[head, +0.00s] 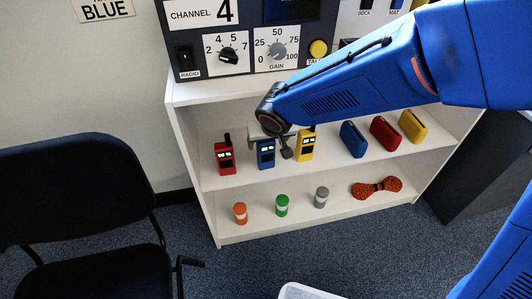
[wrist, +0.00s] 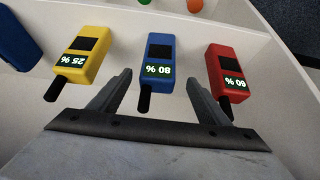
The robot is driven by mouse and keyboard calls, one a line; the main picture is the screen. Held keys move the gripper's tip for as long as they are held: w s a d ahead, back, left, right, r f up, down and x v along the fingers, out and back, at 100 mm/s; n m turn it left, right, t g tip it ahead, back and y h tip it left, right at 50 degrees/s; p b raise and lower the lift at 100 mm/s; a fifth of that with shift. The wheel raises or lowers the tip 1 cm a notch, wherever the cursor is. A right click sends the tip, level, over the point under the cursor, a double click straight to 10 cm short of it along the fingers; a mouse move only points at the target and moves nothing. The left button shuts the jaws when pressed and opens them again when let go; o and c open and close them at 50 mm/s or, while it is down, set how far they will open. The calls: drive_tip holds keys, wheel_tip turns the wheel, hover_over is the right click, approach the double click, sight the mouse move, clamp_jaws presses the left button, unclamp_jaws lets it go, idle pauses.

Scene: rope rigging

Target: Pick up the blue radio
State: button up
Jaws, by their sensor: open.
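The blue radio (head: 265,154) stands on the upper shelf between a red radio (head: 225,158) and a yellow radio (head: 306,146). In the head view my gripper (head: 272,138) is right at the blue radio and covers its upper part. In the wrist view the blue radio (wrist: 159,62) lies ahead, between the lines of my two open fingers (wrist: 158,88), with its dark antenna pointing back toward the palm. Its display reads 80 %. The red radio (wrist: 230,75) is close to one finger and the yellow radio (wrist: 82,55) is beyond the other. Nothing is held.
Blue, red and yellow cases (head: 384,133) stand farther right on the same shelf. The lower shelf holds orange, green and grey canisters (head: 281,205) and an orange rope bundle (head: 377,188). A radio panel (head: 240,45) sits on top. A black chair (head: 75,185) is at left.

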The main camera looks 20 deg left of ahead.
sight(266, 149)
drive_tip(key=shift+w+x, duration=0.25)
drive_tip(key=shift+x, duration=2.35)
drive_tip(key=shift+r, duration=0.15)
drive_tip(key=c, duration=1.4)
